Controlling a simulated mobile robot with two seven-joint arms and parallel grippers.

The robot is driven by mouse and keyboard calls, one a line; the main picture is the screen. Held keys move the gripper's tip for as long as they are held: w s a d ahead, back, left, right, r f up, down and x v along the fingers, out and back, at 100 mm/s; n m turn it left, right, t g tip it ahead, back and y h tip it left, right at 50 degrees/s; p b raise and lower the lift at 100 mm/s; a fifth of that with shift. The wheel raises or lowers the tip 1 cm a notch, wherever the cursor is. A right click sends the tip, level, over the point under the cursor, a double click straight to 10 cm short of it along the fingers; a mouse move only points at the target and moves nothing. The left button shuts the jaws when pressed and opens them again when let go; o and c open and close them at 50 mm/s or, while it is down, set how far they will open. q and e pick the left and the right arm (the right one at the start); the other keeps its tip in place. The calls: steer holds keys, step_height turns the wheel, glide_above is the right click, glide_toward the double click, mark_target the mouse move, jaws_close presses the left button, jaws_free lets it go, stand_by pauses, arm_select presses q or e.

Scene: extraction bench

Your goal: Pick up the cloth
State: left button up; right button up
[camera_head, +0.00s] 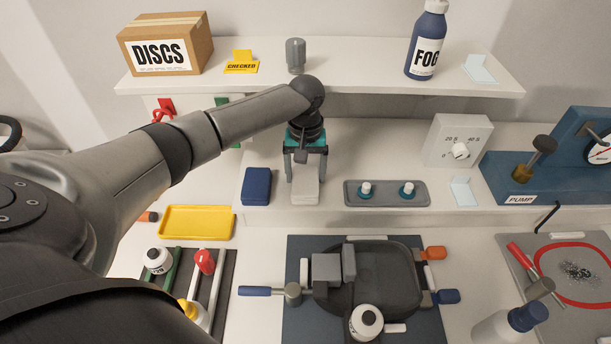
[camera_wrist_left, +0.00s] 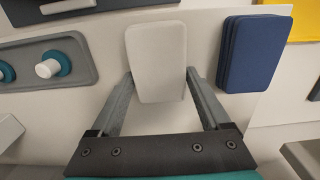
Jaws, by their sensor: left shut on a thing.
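The pale cloth (camera_head: 304,190), a folded rectangular pad, is at the middle shelf, to the right of a blue folded pad (camera_head: 257,186). My left gripper (camera_head: 303,176) comes down over it from behind and is shut on it. In the left wrist view the cloth (camera_wrist_left: 156,62) lies between the two fingers of my left gripper (camera_wrist_left: 159,78), one at each side. The blue pad (camera_wrist_left: 254,54) is just beside it, apart from the fingers. I cannot tell whether the cloth touches the shelf. My right gripper is not in view.
A grey tray (camera_head: 387,201) with two small knobbed pieces stands to the right of the cloth. A yellow tray (camera_head: 197,236) is lower left. The upper shelf (camera_head: 360,85) runs behind my arm, with a grey cylinder (camera_head: 295,55) near it. A dark pan (camera_head: 395,285) sits below.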

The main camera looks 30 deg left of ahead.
mark_target(306, 176)
arm_select(q)
step_height(306, 176, up, 17)
steer(key=shift+r, duration=0.2)
stand_by(0.3)
steer(key=o, duration=0.9)
steer(key=c, duration=0.7)
steer(key=shift+f, duration=0.1)
